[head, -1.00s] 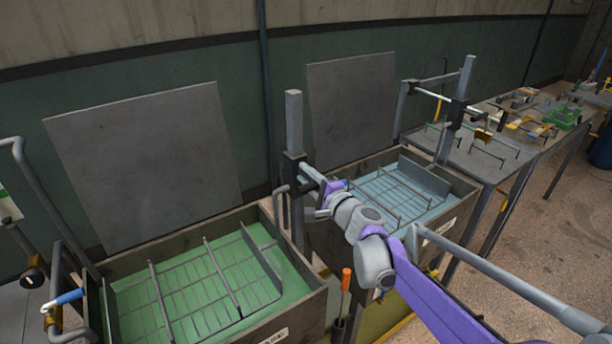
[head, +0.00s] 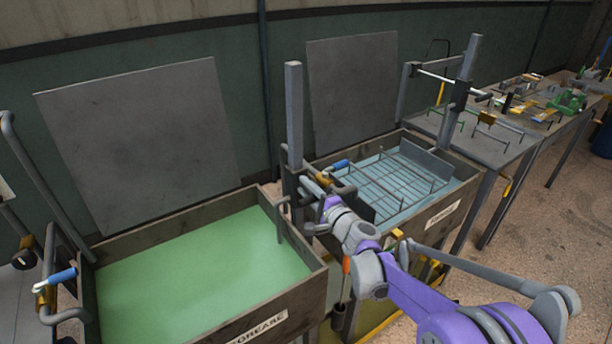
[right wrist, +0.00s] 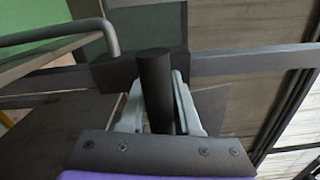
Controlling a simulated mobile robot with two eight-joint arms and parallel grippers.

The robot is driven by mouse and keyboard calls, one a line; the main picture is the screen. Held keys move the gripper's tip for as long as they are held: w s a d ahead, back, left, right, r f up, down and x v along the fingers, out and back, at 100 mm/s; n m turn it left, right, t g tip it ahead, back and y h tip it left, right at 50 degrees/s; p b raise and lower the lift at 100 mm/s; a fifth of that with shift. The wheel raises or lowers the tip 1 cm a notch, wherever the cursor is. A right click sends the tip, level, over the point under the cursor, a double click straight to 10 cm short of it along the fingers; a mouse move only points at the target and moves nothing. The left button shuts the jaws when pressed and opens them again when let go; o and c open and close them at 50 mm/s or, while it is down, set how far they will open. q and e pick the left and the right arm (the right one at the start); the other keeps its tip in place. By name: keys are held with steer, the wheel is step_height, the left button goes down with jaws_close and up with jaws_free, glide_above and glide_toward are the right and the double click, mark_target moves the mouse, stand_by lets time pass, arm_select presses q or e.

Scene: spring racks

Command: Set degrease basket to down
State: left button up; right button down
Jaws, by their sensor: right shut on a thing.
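The degrease tank (head: 262,318), with the label partly readable as "GREASE" on its front, holds green liquid (head: 190,265). The degrease basket does not show above the liquid; the surface looks unbroken. A dark sliding block (head: 291,182) sits low on the upright post (head: 293,110) between the two tanks. My right gripper (head: 312,190) is at this block. In the right wrist view, my right gripper (right wrist: 157,85) is shut around a dark cylindrical handle (right wrist: 155,100), one finger on each side. My left gripper is not in view.
A second tank (head: 445,215) with blue liquid and a wire basket (head: 395,185) stands to the right. A blue-handled lever (head: 60,277) is on pipework at the left. Grey panels (head: 140,150) lean against the wall. A table (head: 475,145) with several tools stands beyond.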

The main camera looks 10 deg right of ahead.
step_height(320, 180, down, 5)
steer(key=shift+r+b, duration=0.1)
steer(key=shift+b, duration=0.75)
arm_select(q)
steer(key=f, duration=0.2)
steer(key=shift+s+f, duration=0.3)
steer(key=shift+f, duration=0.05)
arm_select(e)
steer(key=shift+s, duration=0.1)
steer(key=c, duration=0.7)
jaws_free()
steer(key=shift+f, duration=0.2)
steer(key=shift+o, duration=0.2)
steer(key=shift+r, duration=0.1)
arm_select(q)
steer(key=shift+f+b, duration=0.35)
arm_select(e)
glide_toward(299, 195)
steer(key=v, duration=0.4)
steer(key=shift+s+d, duration=0.1)
steer(key=shift+s, duration=0.1)
